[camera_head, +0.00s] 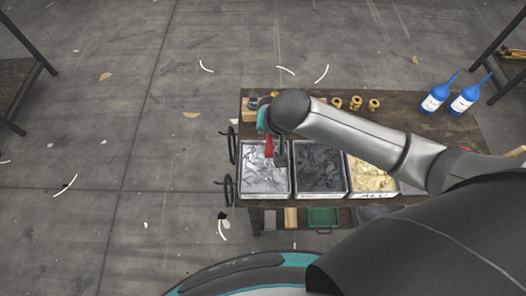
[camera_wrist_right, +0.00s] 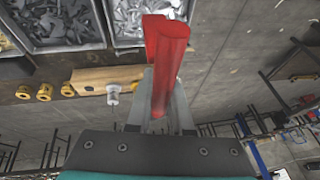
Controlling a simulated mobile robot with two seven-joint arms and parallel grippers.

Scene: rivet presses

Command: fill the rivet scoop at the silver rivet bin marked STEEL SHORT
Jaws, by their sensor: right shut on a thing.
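The silver rivet bin (camera_head: 246,180) is the leftmost of three open trays on the cart and holds pale silver pieces. Its marking is too small to read. My right gripper (camera_head: 277,154) is above this bin, shut on the red handle of the scoop (camera_head: 269,147). In the right wrist view the red scoop handle (camera_wrist_right: 166,48) stands between the fingers of the gripper (camera_wrist_right: 160,98), with the silver bin (camera_wrist_right: 127,40) beyond it. The scoop's bowl is not clearly visible, so I cannot tell what it holds. My left gripper is not in view.
A dark-filled bin (camera_head: 320,172) and a bin of yellowish pieces (camera_head: 370,178) stand to the right. Several brass fittings (camera_head: 355,103) and two blue bottles (camera_head: 437,95) stand behind on the cart top (camera_head: 410,118). A green tray (camera_head: 323,217) sits below. Floor at left is mostly clear.

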